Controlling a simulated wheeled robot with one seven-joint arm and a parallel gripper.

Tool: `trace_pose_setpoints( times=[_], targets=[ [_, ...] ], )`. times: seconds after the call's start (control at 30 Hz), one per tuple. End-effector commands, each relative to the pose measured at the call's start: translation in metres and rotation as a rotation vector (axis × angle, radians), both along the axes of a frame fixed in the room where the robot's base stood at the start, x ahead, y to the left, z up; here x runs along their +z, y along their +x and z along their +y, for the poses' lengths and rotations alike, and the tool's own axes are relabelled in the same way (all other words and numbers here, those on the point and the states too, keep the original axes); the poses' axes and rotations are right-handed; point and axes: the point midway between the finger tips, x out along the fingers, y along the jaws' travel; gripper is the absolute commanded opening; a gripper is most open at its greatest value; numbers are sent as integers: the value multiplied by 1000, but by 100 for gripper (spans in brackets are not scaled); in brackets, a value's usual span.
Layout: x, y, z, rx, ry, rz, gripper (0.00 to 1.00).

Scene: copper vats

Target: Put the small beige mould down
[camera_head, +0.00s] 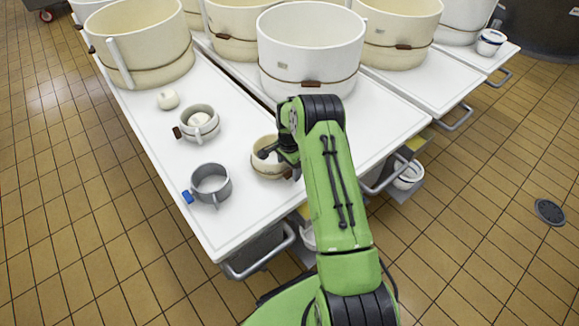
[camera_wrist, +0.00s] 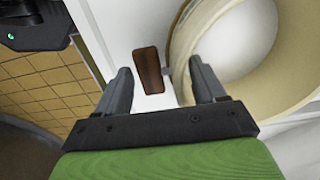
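A small beige mould (camera_head: 266,172) stands upright on the white table (camera_head: 262,205) near its front right edge. My gripper (camera_head: 277,157) is at this mould, and my arm hides part of its right side. In the wrist view the mould's thick rim (camera_wrist: 190,38) is at the right, with a brown tab (camera_wrist: 149,70) beside it. My gripper (camera_wrist: 160,68) is open there. Its fingers are wide apart, one on each side of the tab, and the right finger overlaps the mould wall in the picture. Whether that finger touches the wall, I cannot tell.
Left of the mould are a grey mould (camera_head: 211,184) with a blue tab, a small pot (camera_head: 199,122) with a pale thing inside, and a round white object (camera_head: 168,99). Large beige vats (camera_head: 140,45) and a big white vat (camera_head: 310,50) stand behind. The table's front corner is clear.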

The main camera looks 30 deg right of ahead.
Motion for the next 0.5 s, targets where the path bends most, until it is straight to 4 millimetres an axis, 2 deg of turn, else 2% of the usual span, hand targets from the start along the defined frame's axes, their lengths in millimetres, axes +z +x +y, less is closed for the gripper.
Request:
trace_pose_setpoints(
  times=[0.33, 0.43, 0.5],
  targets=[
    [3, 0, 0, 0, 0, -1, 76],
    [19, 1, 0, 0, -1, -2, 76],
    [38, 1, 0, 0, -1, -4, 76]
  ],
)
